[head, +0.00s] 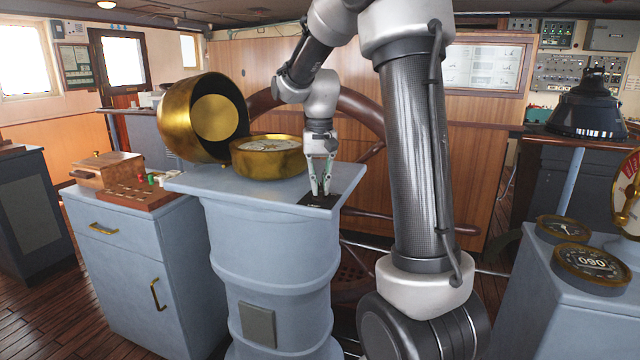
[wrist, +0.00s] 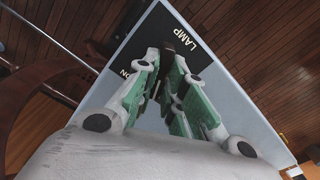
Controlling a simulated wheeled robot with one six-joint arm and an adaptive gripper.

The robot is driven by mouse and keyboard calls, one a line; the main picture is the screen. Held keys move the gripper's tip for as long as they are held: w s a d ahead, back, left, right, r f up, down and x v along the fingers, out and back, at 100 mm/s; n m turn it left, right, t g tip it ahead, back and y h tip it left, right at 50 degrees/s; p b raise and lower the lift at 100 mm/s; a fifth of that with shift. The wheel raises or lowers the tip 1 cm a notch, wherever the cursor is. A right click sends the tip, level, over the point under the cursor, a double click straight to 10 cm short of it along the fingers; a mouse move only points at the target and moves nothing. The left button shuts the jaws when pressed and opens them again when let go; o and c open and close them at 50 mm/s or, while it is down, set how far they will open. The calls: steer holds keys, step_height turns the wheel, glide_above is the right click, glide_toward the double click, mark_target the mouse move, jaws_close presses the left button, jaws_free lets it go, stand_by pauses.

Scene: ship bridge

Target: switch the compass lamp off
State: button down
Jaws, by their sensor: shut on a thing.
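The lamp switch plate (head: 306,203) is a small black panel on the right end of the binnacle's grey top. In the wrist view the plate (wrist: 205,60) reads "LAMP", with "ON" partly visible at its left. A dark switch lever (wrist: 183,42) rises from the plate between my fingers. My gripper (head: 320,190) points down at the plate and its green-padded fingers (wrist: 168,75) are shut on the lever. The fingers hide much of the lever, so its setting is unclear. The brass compass (head: 268,160) sits left of my gripper.
The tilted brass hood (head: 176,128) stands behind and left of the compass. A ship's wheel (head: 362,108) is behind my gripper. A grey cabinet (head: 140,255) with a wooden box (head: 108,168) stands at left. A console with gauges (head: 590,262) is at right.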

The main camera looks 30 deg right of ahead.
mark_target(320, 186)
steer(key=shift+n, duration=0.5)
steer(key=c, duration=1.5)
jaws_free()
step_height(320, 186, up, 12)
